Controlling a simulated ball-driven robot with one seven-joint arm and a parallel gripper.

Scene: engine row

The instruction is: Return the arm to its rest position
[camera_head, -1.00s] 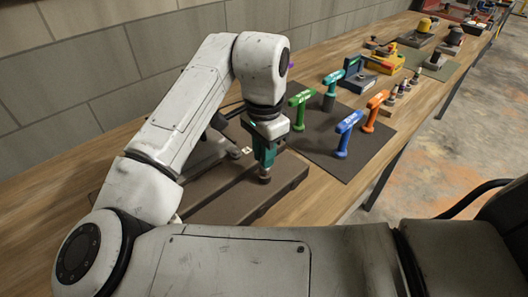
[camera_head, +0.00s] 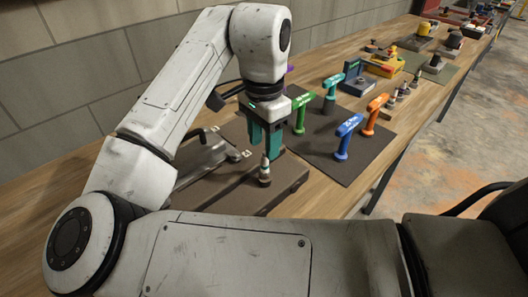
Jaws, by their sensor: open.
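My gripper (camera_head: 267,153) has teal fingers that point down, spread apart with nothing between them. It hangs above a dark grey block-like base (camera_head: 228,191) on the wooden bench. A small metal piece with a dark lower part (camera_head: 264,170) stands upright on that base, just below and in front of my fingers. My white arm reaches from the lower left, bends at the top and comes down to the gripper. The arm hides part of the bench and the wall behind it.
A dark mat (camera_head: 335,150) to the right holds a green-handled tool (camera_head: 300,110), a teal one (camera_head: 332,85), a blue one (camera_head: 346,130) and an orange one (camera_head: 375,110). A grey metal fixture (camera_head: 208,150) lies behind the base. The bench's front edge runs at right.

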